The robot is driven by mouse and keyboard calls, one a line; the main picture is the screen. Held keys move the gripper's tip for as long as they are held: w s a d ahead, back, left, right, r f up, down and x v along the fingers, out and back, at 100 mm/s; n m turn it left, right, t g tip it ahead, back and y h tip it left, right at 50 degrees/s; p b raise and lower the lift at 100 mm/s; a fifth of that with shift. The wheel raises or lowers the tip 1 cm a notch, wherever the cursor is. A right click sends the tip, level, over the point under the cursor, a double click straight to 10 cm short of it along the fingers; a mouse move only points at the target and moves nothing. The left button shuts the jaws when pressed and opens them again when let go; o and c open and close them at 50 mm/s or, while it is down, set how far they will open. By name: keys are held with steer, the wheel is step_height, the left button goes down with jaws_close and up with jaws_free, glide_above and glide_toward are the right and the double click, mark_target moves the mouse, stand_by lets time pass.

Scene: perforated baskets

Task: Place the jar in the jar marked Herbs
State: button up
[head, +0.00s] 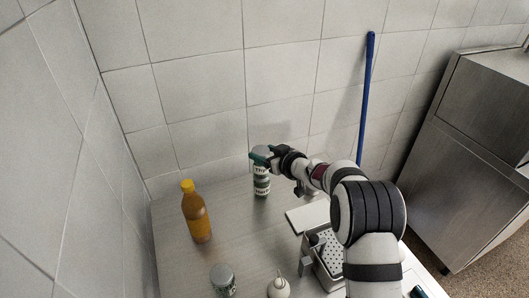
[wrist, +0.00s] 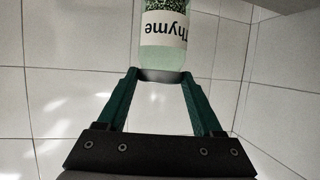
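A glass jar labelled Thyme (wrist: 163,32) fills the top of the wrist view. My gripper (wrist: 159,76) has its teal fingers on either side of the jar's grey lid end, closed on it. In the head view my gripper (head: 264,157) is at the back of the table and the Thyme jar (head: 260,171) hangs upright below it. Directly below is a second jar (head: 262,187) with a white label, too small to read surely. The two jars look lined up; I cannot tell whether they touch. A third jar (head: 223,279) with a grey lid stands at the front.
An orange bottle with a yellow cap (head: 198,213) stands left on the table (head: 170,240). A white round-topped container (head: 278,288) is at the front. A perforated metal basket (head: 328,262) and a white board (head: 305,217) lie right, beside my arm. Tiled walls close the back and left.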

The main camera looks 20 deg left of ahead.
steer(key=o, duration=0.4)
steer(key=shift+c, duration=0.2)
steer(key=shift+r, duration=0.1)
steer(key=s+d+r+m+t+h, duration=0.1)
steer(key=s+d+r+m+h, duration=0.2)
steer(key=d, duration=0.7)
steer(key=s+d+r+m+t+h, duration=0.1)
steer(key=s+d+r+m+h, duration=0.25)
steer(key=d, duration=0.55)
steer(key=s+d+r+m+t+h, duration=0.1)
steer(key=s+d+r+m+h, duration=0.15)
steer(key=d, duration=0.75)
steer(key=s+d+f+m+g+h, duration=0.1)
steer(key=s+d+m+g+h, duration=0.2)
steer(key=s, duration=0.7)
steer(key=s+d+f+m+g, duration=0.1)
steer(key=s+d+m+g, duration=0.3)
steer(key=s, duration=0.6)
steer(key=s+a+f+g+y, duration=0.1)
steer(key=s+a+g+y, duration=0.1)
steer(key=s, duration=1.2)
steer(key=shift+s+a+f+m+g+y, duration=0.2)
steer(key=shift+a+f+m+g+y, duration=0.15)
steer(key=shift+a+g, duration=0.6)
